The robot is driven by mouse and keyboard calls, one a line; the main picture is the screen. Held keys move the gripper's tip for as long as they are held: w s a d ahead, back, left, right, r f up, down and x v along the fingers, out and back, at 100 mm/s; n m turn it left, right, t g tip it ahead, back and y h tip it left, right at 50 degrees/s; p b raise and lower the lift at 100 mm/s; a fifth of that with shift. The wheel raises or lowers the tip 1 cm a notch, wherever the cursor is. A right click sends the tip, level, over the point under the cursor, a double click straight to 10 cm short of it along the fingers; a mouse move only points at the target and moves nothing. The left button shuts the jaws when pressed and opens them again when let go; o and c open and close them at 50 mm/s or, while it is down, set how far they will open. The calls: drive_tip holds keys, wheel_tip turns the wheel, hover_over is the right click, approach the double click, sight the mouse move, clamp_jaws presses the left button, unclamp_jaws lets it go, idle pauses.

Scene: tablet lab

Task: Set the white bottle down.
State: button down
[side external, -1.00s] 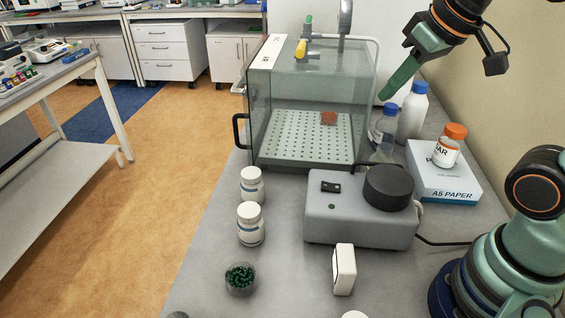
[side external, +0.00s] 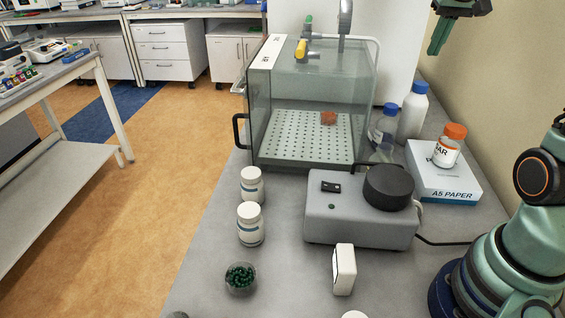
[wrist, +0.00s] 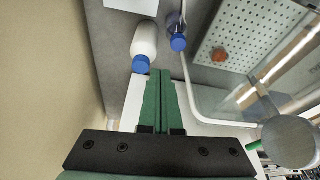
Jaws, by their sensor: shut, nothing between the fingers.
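My gripper (side external: 436,50) is shut and empty, high at the top right of the side view, with its green fingers pointing down. In the wrist view the fingers (wrist: 158,78) are pressed together. A white bottle with a blue cap (side external: 411,115) stands upright on the bench beside the clear chamber; in the wrist view this bottle (wrist: 145,38) lies beyond the fingertips, apart from them. Two small white bottles with white caps and labels, a far one (side external: 251,188) and a near one (side external: 250,226), stand upright at the bench's left edge.
A clear bottle with a blue cap (side external: 385,128) stands beside the glass chamber (side external: 300,100). An orange-capped jar (side external: 448,150) sits on an A5 paper pack (side external: 440,187). A grey device (side external: 350,222), a white block (side external: 344,270) and a bowl of green pieces (side external: 240,278) occupy the front.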

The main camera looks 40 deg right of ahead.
drive_tip(key=d+f, duration=0.2)
drive_tip(key=d, duration=0.2)
approach(416, 129)
drive_tip(key=shift+m, duration=0.4)
drive_tip(key=x, duration=0.2)
drive_tip(key=a+x, duration=0.1)
drive_tip(key=x, duration=0.5)
drive_tip(key=shift+s+a+f, duration=0.15)
drive_tip(key=shift+a+f, duration=0.15)
drive_tip(key=shift+f, duration=0.05)
drive_tip(key=shift+w+d, duration=2.55)
drive_tip(key=shift+w, duration=0.25)
drive_tip(key=shift+r, duration=0.15)
